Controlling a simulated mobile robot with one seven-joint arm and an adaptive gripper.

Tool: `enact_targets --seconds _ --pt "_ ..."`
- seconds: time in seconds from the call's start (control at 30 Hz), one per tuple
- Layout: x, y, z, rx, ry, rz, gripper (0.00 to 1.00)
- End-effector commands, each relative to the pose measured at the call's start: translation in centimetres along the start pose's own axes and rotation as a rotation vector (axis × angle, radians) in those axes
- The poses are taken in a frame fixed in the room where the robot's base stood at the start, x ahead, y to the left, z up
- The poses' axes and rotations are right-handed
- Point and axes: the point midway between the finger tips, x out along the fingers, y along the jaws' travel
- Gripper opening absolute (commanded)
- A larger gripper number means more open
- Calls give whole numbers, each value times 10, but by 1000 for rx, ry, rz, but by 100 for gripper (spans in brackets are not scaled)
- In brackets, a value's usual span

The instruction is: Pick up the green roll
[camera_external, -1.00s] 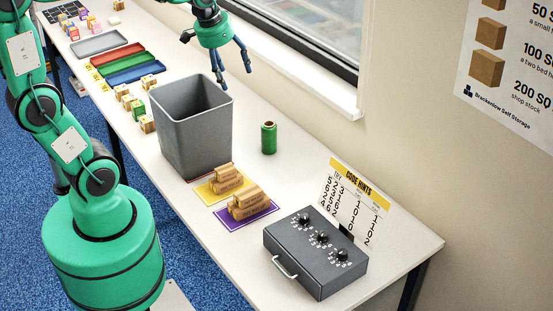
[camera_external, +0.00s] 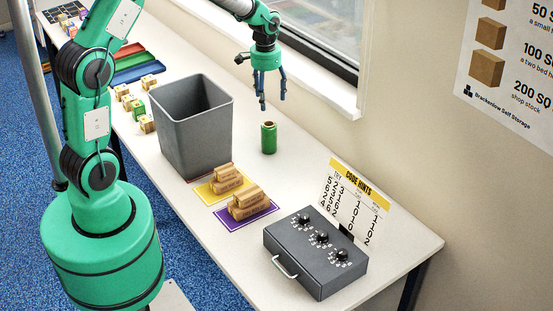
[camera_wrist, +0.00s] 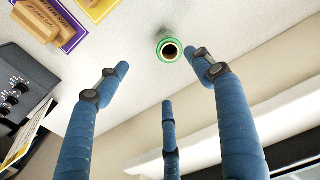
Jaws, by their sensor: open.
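The green roll (camera_external: 268,138) stands upright on the white table, to the right of the grey bin. In the wrist view the green roll (camera_wrist: 170,50) shows from above, with its hollow end facing me, beyond and between the spread fingers. My gripper (camera_external: 270,98) is above the roll in the external view, pointing down, with a gap between fingertips and roll. Its blue fingers (camera_wrist: 160,85) are open and empty in the wrist view.
The tall grey bin (camera_external: 193,130) stands left of the roll. Wooden stamps (camera_external: 250,203) sit on yellow and purple cards in front. A dark box with dials (camera_external: 315,255) and a code hints sign (camera_external: 350,205) are at the near right. The wall and window are behind.

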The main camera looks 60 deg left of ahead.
Motion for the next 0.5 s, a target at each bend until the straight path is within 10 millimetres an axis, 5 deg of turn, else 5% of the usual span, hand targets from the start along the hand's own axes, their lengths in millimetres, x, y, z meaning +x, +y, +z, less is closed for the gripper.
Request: enact_targets --seconds 0.2,0.5 --pt "43 -13 -16 -10 -35 3 67" --pt "54 -16 -19 -12 -43 3 67"
